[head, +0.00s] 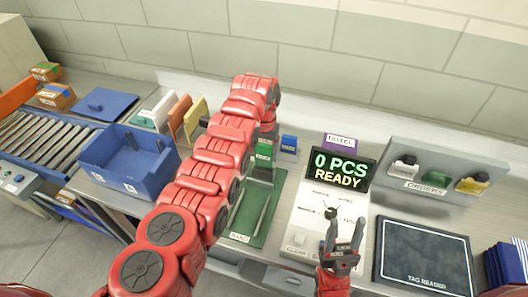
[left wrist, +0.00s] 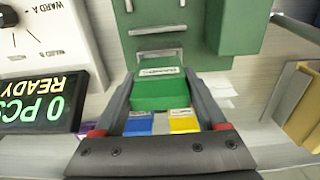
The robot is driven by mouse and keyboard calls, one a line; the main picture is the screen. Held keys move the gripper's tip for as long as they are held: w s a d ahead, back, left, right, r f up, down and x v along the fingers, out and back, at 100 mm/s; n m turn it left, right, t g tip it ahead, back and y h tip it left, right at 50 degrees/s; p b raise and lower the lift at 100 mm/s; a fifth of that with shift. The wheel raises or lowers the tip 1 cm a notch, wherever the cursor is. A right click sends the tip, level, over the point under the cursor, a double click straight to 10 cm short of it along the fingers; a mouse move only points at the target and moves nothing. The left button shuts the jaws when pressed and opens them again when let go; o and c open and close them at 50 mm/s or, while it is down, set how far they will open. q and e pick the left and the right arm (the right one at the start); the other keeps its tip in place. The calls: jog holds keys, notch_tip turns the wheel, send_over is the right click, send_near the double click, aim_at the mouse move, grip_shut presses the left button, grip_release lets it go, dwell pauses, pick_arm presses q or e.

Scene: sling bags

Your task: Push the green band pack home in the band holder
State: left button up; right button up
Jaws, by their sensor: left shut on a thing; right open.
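The green band pack (left wrist: 160,95), with a white label along one edge, sits between the fingers of my left gripper (left wrist: 163,100) in the left wrist view. The gripper is shut on it. In the head view the pack (head: 264,150) shows just below my left arm's end, at the band holder (head: 262,174) on the green mat (head: 247,232). The arm partly covers this area; I cannot tell how deep the pack sits. Green holder parts (left wrist: 150,12) also show in the left wrist view. My right gripper (head: 345,228) is open and empty over the white panel.
Blue (left wrist: 138,123) and yellow (left wrist: 183,122) packs lie close by the green one. A display (head: 341,169) reads "0 PCS READY". A blue bin (head: 128,160) stands left, a tag reader (head: 424,254) right. Upright coloured folders (head: 180,115) stand behind the arm.

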aim_at(263, 166)
pick_arm(q)
jog(key=shift+b, duration=0.3)
jog(key=shift+f+b, duration=2)
jog(key=shift+f, duration=0.7)
jog(key=o, duration=1.3)
jog(key=shift+s, duration=0.15)
jog(key=shift+a+f, duration=0.1)
